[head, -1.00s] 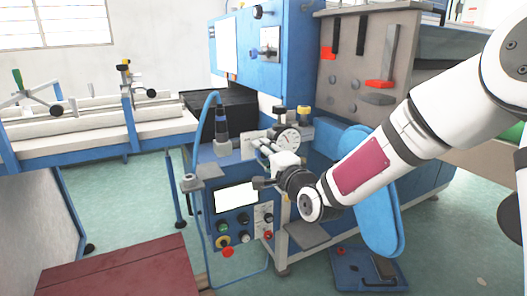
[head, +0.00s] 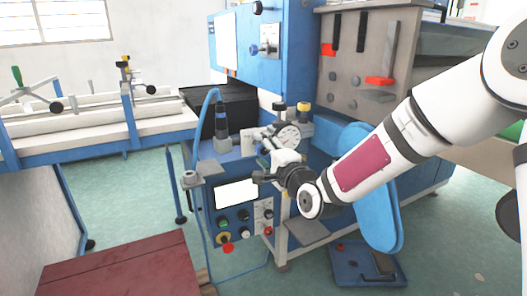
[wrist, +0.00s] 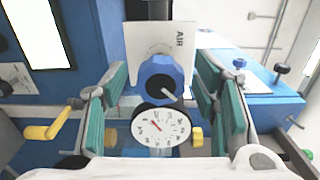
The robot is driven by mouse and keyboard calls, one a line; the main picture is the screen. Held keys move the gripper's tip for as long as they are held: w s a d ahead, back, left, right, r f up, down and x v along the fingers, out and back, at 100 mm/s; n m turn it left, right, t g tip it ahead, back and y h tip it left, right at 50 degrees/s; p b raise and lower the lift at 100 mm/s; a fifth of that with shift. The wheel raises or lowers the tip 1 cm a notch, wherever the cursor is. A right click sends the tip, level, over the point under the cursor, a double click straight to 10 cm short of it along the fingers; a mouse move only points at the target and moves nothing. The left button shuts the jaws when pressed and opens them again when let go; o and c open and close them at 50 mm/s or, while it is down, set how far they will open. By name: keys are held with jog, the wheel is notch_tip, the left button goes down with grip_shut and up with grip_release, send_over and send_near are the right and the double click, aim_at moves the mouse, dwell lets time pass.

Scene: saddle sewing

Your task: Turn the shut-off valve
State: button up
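The shut-off valve seems to be the round blue knob (wrist: 160,78) with a short grey stem, in front of a white plate marked AIR (wrist: 163,45). A round white dial gauge (wrist: 160,128) sits just below it in the wrist view and also shows in the head view (head: 288,135). My gripper (wrist: 161,72) is open. Its two green-padded fingers stand left and right of the blue knob, with a gap on each side and nothing held. In the head view my gripper (head: 262,143) is beside the gauge, and the knob is hard to make out there.
A yellow crank handle (wrist: 48,132) is left of my fingers, and a small yellow knob (wrist: 196,137) is beside the gauge. The control panel (head: 237,215) with a screen is below my gripper. A blue-capped upright cylinder (head: 222,125) stands to the left.

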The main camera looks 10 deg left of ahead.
jog(key=v, duration=1.2)
jog(key=shift+f, duration=0.1)
